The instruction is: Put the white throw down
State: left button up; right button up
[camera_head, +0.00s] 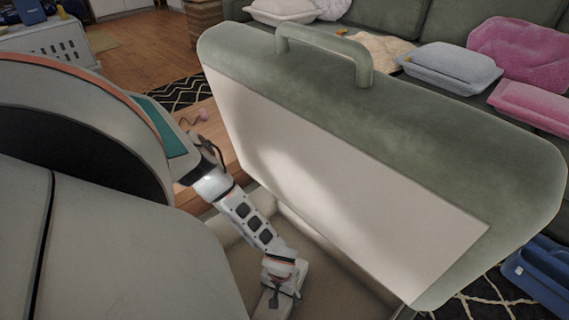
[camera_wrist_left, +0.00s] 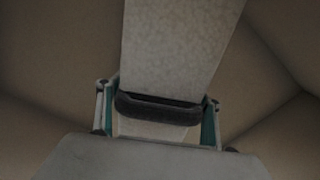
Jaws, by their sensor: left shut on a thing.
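My left gripper (camera_head: 281,288) is low inside an open storage box with beige inner walls (camera_head: 247,268). The gripper also shows in the left wrist view (camera_wrist_left: 158,118), with a green-edged finger on each side. It is shut on a pale, textured strip, which looks like the white throw (camera_wrist_left: 181,45); the strip runs up and away from the fingers. Most of the throw is hidden in the head view. I cannot tell whether it touches the box floor. My right gripper is not in view.
The raised green lid (camera_head: 445,135), with a handle (camera_head: 325,47), stands close to the right of my left arm. A wooden surface (camera_head: 213,130) lies behind the arm. A sofa (camera_head: 393,14) with trays and cushions is at the back; a blue bin (camera_head: 535,280) is at lower right.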

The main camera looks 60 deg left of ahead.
pick_arm(q)
jog(key=shift+s+a+f, duration=0.1)
jog(key=shift+s+f, duration=0.05)
jog(key=shift+f, duration=0.35)
jog(key=shift+w+r, duration=0.2)
jog(key=shift+r, duration=0.05)
jog(key=o, duration=1.4)
jog(key=shift+f, duration=0.15)
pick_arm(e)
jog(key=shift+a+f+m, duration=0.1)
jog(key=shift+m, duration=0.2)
